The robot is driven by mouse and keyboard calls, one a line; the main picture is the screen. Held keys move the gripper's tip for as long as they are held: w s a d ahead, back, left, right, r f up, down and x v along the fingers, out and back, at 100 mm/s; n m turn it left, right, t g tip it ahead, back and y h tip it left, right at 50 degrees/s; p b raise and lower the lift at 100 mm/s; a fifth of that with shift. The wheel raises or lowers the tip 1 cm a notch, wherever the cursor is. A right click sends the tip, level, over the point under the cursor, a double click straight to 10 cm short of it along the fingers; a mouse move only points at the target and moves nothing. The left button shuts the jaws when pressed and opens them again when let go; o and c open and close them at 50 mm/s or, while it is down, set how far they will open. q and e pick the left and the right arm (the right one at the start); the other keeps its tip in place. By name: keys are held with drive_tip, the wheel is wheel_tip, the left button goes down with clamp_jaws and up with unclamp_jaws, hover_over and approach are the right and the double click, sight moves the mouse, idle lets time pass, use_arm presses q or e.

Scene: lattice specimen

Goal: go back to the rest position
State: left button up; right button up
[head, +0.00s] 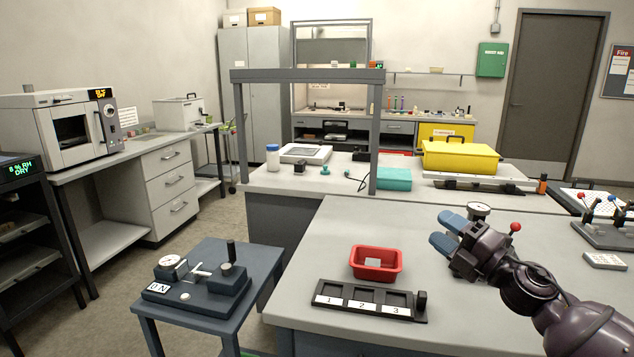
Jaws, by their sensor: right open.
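My right gripper (446,232) shows at the right of the head view, above the near bench. Its two blue fingers point left and are apart, with nothing visible between them. My right arm comes in from the lower right corner. My left gripper is not in view. A red bin (357,272) with a small pale piece in it stands on the bench, left of and below the gripper in the picture. A dark rack (405,317) with slots numbered 1, 2 and 3 lies in front of the bin.
The near bench top (345,220) is mostly clear. A small side table (262,252) at left bears a dark gauge fixture (205,303). A lever fixture (600,233) stands at right, near my arm. A grey frame (305,75) and a yellow case (460,160) stand farther back.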

drive_tip(key=s+d+f+m+h, duration=0.1)
drive_tip(key=s+f+m+h, duration=0.45)
drive_tip(key=f+m, duration=0.5)
drive_tip(key=s+d+f+m+h, duration=0.2)
drive_tip(key=s+f+m+h, duration=0.3)
drive_tip(key=s+f+m, duration=0.5)
drive_tip(key=s+f+m+g+h, duration=0.3)
drive_tip(key=s+f+m, duration=0.3)
drive_tip(key=s+f, duration=1.1)
drive_tip(key=shift+s+g, duration=0.9)
drive_tip(key=shift+s, duration=0.35)
drive_tip(key=shift+a, duration=0.1)
